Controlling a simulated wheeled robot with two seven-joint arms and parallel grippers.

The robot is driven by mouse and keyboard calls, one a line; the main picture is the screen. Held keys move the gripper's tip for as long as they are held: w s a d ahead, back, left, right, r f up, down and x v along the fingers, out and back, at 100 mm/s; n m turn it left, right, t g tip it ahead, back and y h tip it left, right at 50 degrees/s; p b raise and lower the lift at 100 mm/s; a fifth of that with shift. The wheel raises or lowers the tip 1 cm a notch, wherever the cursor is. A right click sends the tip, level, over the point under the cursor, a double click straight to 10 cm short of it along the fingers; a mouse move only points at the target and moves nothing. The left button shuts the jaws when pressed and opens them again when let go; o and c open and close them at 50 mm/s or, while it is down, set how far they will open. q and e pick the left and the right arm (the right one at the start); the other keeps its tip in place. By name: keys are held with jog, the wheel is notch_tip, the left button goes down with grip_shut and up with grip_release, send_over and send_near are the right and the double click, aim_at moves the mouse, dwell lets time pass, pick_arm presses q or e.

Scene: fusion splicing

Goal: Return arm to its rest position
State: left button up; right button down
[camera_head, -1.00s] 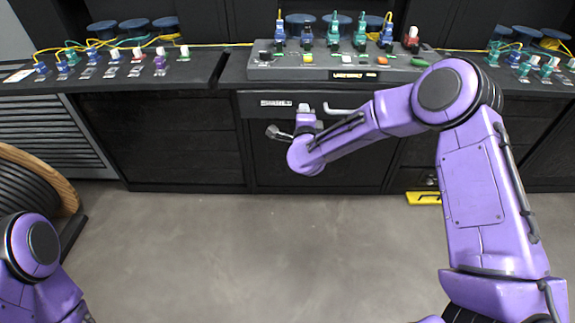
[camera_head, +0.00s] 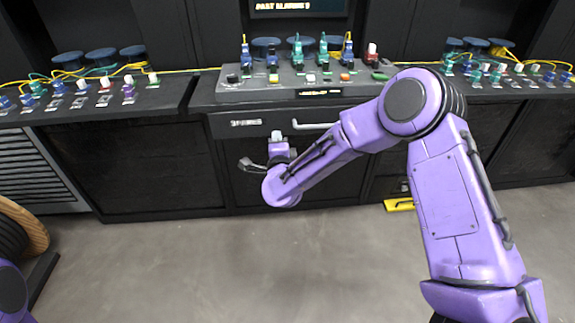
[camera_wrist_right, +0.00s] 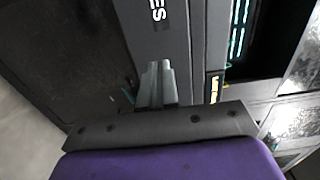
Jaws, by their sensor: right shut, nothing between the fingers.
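My right arm is purple and reaches in from the right, bent at the elbow. My right gripper (camera_head: 277,136) is small in the head view, in front of the dark cabinet below the splicing console (camera_head: 232,96). It is near the drawer labelled SPARES (camera_head: 246,123), just left of its light handle (camera_head: 312,126). In the right wrist view its grey fingers (camera_wrist_right: 158,80) are together with nothing between them. Only a purple piece of my left arm shows at the lower left edge; my left gripper is out of view.
Blue, green and red connectors stand on the console. Side benches hold small connectors (camera_head: 128,93), yellow cables and blue spools (camera_head: 101,55). A wooden-rimmed reel (camera_head: 30,226) stands at the left. A yellow object (camera_head: 399,204) lies by the cabinet foot. The grey floor in front is open.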

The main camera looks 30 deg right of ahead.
jog(key=v, duration=0.7)
jog(key=s+f+n+g+y+p, duration=0.1)
jog(key=s+f+n+g+y, duration=0.15)
jog(key=s+f+n, duration=0.45)
jog(key=s+f+n+g+y+p, duration=0.15)
jog(key=s+f+n+g, duration=0.3)
jog(key=f, duration=0.55)
jog(key=s+d+f+n+g+p, duration=0.1)
jog(key=s+d+f+n+g, duration=0.1)
jog(key=s, duration=1)
jog(key=s+d+f+n+g+h+p, duration=0.1)
jog(key=s+d+f+n+g+p, duration=0.1)
jog(key=s+f, duration=0.5)
jog(key=s+d+g, duration=0.1)
jog(key=s+g, duration=0.1)
jog(key=s, duration=0.4)
jog(key=shift+g, duration=0.3)
jog(key=shift+s, duration=0.1)
